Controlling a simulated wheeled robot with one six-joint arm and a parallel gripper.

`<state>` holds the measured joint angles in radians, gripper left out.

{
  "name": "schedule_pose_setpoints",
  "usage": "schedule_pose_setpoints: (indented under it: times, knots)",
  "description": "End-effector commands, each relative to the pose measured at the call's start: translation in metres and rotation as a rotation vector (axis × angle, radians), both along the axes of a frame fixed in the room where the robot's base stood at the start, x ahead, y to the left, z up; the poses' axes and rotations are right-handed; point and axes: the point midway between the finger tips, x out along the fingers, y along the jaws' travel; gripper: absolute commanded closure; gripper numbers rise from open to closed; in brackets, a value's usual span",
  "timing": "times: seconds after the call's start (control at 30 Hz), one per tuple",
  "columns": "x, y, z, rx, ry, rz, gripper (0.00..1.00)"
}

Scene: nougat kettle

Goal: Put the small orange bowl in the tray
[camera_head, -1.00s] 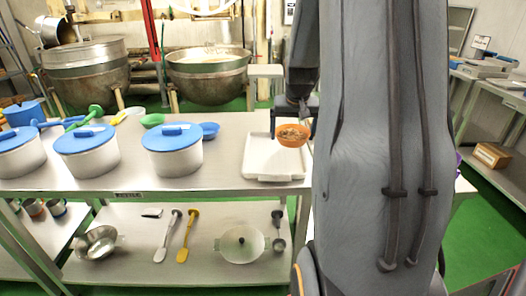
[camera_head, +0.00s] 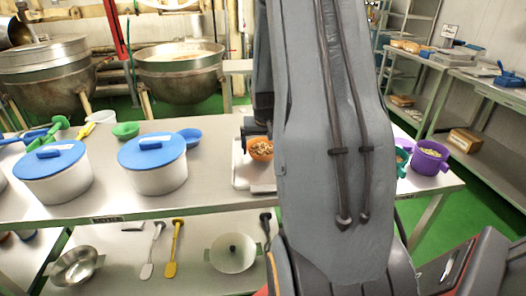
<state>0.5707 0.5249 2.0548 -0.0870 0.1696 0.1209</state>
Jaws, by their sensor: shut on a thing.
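The small orange bowl (camera_head: 260,150) holds brown bits and appears over the white tray (camera_head: 241,177) on the steel table. I cannot tell whether it touches the tray. My gripper (camera_head: 257,134) is shut on the orange bowl at its far side. My grey arm hides the right part of the tray and part of the gripper.
White pots with blue lids (camera_head: 153,165) stand left of the tray, with a blue bowl (camera_head: 190,136) and a green bowl (camera_head: 126,130) behind. A purple pot (camera_head: 430,158) stands at the right end. Bare table lies between pot and tray.

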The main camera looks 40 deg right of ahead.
Motion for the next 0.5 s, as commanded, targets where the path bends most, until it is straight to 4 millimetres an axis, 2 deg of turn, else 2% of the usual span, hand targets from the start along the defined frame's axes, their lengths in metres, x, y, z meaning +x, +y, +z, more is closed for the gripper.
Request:
schedule_pose_setpoints:
  times: [0.13, 0.5]
  knots:
    - [0.0, 0.0, -0.02, 0.001, 0.003, 0.001, 0.33]
    - [0.0, 0.0, -0.025, -0.001, -0.001, 0.0, 0.33]
